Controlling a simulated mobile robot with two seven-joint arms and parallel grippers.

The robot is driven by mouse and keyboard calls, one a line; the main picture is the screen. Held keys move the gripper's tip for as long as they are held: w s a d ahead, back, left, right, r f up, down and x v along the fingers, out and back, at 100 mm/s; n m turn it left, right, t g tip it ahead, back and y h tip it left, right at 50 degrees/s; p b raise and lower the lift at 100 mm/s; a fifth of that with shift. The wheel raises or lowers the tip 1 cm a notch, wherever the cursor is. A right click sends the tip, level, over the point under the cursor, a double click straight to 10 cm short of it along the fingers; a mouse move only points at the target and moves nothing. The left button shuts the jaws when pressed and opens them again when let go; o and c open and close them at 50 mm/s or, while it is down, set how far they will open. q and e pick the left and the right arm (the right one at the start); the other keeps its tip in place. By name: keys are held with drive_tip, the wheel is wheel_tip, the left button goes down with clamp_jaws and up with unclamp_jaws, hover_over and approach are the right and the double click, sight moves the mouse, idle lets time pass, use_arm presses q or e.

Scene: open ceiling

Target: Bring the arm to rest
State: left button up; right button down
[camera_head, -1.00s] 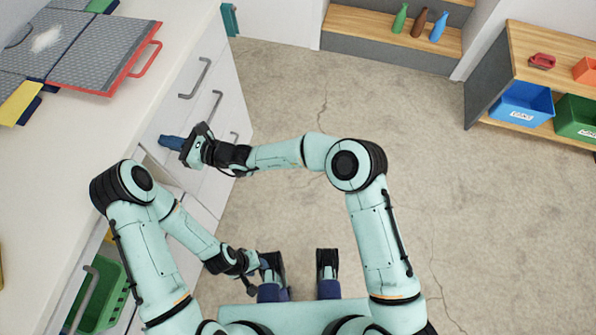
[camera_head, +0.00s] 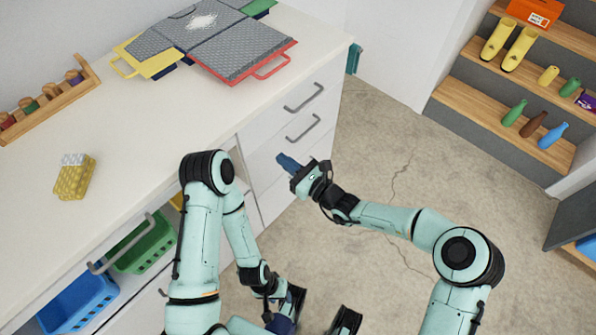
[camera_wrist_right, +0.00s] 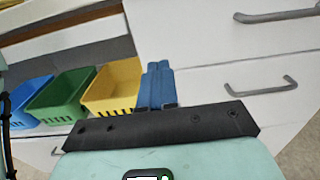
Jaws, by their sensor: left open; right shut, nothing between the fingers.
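My right gripper (camera_head: 288,163) reaches in from the right in the head view. Its blue fingers are shut with nothing between them, near the white drawer fronts. In the right wrist view its fingers (camera_wrist_right: 156,85) are together and empty, in front of a drawer face. My left gripper (camera_head: 284,300) hangs low at the bottom of the head view, close to my own base. It is open, though its fingers are partly hidden by my own parts. My left arm is folded with its elbow (camera_head: 207,172) up beside the counter.
An open drawer holds blue (camera_head: 78,303), green (camera_head: 145,243) and yellow (camera_wrist_right: 113,85) baskets. Drawer handles (camera_head: 304,97) stick out. Concrete floor (camera_head: 380,175) is clear; shelves (camera_head: 505,120) stand at the right.

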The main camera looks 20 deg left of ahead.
drive_tip(key=shift+v, duration=2.1)
drive_tip(key=shift+s, duration=0.1)
drive_tip(key=s+d+f+n+g+h+p, duration=0.6)
drive_tip(key=s+d+f+n+g+h, duration=0.25)
drive_tip(key=s+d+f, duration=0.7)
drive_tip(key=s+d+f+n+t+h+p, duration=0.1)
drive_tip(key=s+d+n+h+p, duration=0.1)
drive_tip(key=s+d+n, duration=0.2)
drive_tip(key=s+d+f+n+t+h+p, duration=0.1)
drive_tip(key=s+d+n, duration=0.4)
drive_tip(key=d, duration=0.6)
drive_tip(key=shift+s+d+f+h+p, duration=0.25)
drive_tip(key=shift+s+f+h+p, duration=0.2)
drive_tip(key=shift+s+h+p, duration=0.5)
drive_tip(key=shift+w, duration=0.2)
